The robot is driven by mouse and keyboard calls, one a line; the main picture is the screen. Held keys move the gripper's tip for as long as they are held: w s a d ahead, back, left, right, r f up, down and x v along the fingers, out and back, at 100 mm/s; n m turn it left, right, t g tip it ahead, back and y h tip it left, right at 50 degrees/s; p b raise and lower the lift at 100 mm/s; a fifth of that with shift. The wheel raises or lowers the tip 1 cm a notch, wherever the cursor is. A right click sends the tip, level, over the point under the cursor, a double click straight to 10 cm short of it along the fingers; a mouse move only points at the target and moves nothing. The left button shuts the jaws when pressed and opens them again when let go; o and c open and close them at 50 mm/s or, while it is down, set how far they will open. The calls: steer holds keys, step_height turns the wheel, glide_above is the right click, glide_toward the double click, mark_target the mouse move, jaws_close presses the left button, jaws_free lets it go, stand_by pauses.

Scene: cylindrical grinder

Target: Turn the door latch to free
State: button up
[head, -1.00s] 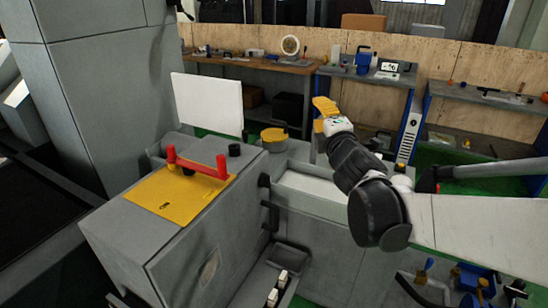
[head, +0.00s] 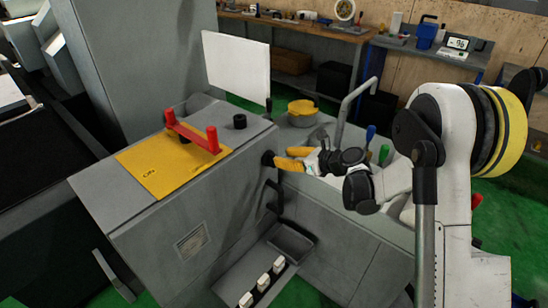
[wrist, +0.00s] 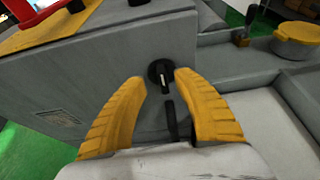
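The door latch is a small round black knob (wrist: 160,73) with a raised grip standing about upright, on the grey cabinet's side face. In the head view the latch (head: 267,158) is at the face's upper right edge. My gripper (wrist: 160,79) has yellow fingers, open and empty, with one tip on each side of the latch in the picture. I cannot tell whether the tips touch it. In the head view my gripper (head: 284,158) is just right of the latch. A black bar handle (wrist: 171,119) sits below the latch; it also shows in the head view (head: 274,196).
A red handle (head: 195,133) stands on the yellow plate (head: 155,177) on the cabinet top. A white panel (head: 236,68) rises behind it. A yellow-topped round part (head: 301,107) and a bent grey pipe (head: 349,105) stand behind my gripper. White switches (head: 262,283) lie below.

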mark_target(275, 155)
steer(key=b+x, duration=0.1)
steer(key=x, duration=0.4)
steer(key=shift+w+a+f, duration=0.1)
steer(key=shift+w+a, duration=0.15)
steer(key=shift+w, duration=0.05)
jaws_close()
